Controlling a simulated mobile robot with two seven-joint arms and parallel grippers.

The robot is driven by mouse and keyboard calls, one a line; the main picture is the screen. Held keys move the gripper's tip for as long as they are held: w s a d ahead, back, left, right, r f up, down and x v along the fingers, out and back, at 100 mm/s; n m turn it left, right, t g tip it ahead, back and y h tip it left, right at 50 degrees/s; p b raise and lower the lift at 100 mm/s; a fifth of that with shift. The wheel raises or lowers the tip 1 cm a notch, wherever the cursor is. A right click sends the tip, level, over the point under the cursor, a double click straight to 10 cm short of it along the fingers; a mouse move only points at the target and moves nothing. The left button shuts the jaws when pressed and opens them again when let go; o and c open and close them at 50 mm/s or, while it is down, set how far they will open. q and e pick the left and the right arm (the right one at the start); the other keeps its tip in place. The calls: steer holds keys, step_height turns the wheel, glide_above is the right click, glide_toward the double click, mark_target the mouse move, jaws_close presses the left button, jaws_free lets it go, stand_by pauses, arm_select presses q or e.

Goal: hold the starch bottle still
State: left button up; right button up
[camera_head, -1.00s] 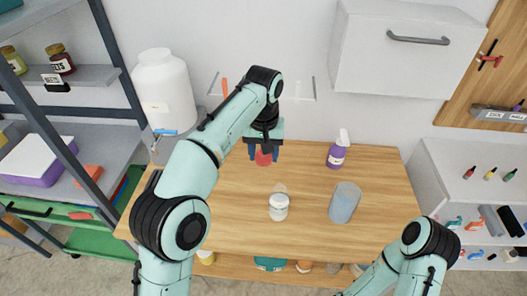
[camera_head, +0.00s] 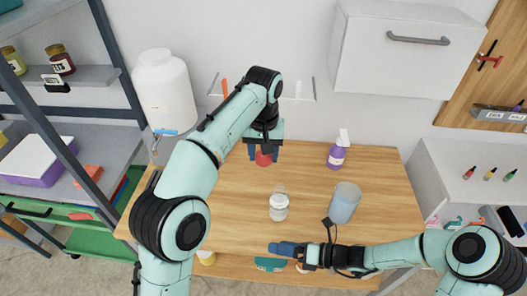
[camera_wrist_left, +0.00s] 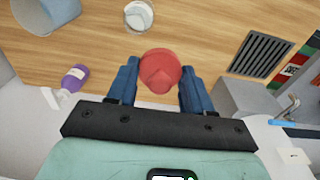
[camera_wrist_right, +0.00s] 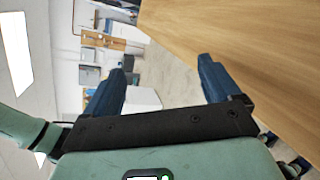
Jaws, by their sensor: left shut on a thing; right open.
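My left gripper (camera_head: 263,152) is shut on a red, round-topped thing (camera_wrist_left: 160,72) at the back of the wooden table. I take it to be the starch bottle; it also shows in the head view (camera_head: 263,159). Its lower body and any label are hidden from above. The blue fingers stand on either side of it in the left wrist view. My right gripper (camera_head: 280,248) is over the table's front edge, pointing left, in front of the white jar. In the right wrist view it (camera_wrist_right: 165,78) is open with nothing between its fingers.
A white-lidded jar (camera_head: 279,208) stands mid-table. A bluish cylindrical container (camera_head: 344,205) stands to its right, close to my right arm. A purple spray bottle (camera_head: 337,156) is at the back. The wooden table (camera_head: 215,215) is clear at left. A dark vent (camera_wrist_left: 260,54) shows in the left wrist view.

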mark_target(287, 213)
steer(key=w+d+n+t, duration=0.1)
steer(key=w+d, duration=0.1)
steer(key=w+d+n+t+h, duration=0.1)
steer(key=w+d+t, duration=0.1)
steer(key=w, duration=0.1)
steer(key=w+d+n+t, duration=0.1)
steer(key=w+d+n, duration=0.1)
steer(key=w, duration=0.1)
steer(key=shift+w+d+t, duration=0.1)
steer(key=shift+t, duration=0.3)
steer(key=shift+w+d+n+h, duration=0.15)
steer(key=shift+w+n+h, duration=0.2)
steer(key=shift+n, duration=0.35)
steer(key=shift+f+n+h, duration=0.25)
steer(key=shift+f+n, duration=0.05)
steer(key=shift+n, duration=0.7)
steer(key=shift+x, duration=5)
steer(key=shift+w, duration=0.2)
steer(key=c, duration=0.6)
steer(key=shift+d, duration=0.1)
